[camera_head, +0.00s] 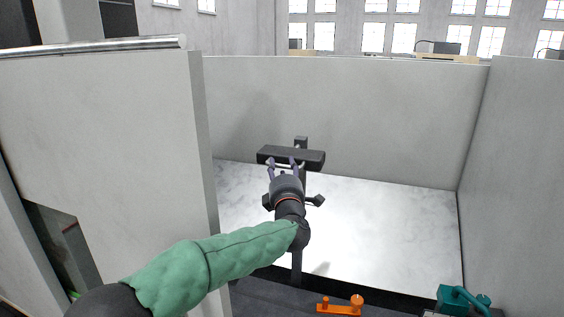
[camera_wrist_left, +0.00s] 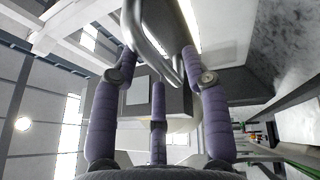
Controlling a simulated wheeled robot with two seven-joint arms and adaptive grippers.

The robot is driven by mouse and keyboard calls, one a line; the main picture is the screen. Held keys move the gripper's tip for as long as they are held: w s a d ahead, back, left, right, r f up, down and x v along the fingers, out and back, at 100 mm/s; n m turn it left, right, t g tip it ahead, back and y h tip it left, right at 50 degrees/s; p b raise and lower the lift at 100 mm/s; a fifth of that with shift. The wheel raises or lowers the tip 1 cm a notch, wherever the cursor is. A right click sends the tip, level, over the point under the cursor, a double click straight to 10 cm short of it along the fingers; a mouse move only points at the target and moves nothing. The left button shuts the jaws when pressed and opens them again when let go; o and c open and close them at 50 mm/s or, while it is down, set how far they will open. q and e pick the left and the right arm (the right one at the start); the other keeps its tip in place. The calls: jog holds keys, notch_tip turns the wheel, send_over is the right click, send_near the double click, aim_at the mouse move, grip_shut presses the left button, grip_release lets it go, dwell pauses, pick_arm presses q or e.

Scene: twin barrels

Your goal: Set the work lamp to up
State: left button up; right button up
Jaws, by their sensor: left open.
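The work lamp (camera_head: 312,159) is a dark, wide bar head on a dark post, standing over the pale floor of a grey-walled bay. The head looks roughly level in the head view. My left gripper (camera_head: 283,164) is open, with its purple fingers at the near side of the lamp head. In the left wrist view a curved metal handle (camera_wrist_left: 149,45) runs between the spread fingers of the gripper (camera_wrist_left: 160,62). I cannot tell whether the fingers touch it. My arm and wrist hide much of the lamp post. My right gripper is not in view.
A grey panel (camera_head: 110,150) with a metal rail on top stands at left, close to my left arm. Grey walls close the bay at the back (camera_head: 350,110) and right (camera_head: 525,170). An orange part (camera_head: 340,308) and a teal tool (camera_head: 455,300) lie at the front right.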

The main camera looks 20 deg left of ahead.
pick_arm(q)
jog(key=shift+x, duration=0.75)
jog(key=shift+c, duration=0.3)
grip_shut()
jog(key=shift+s, duration=0.1)
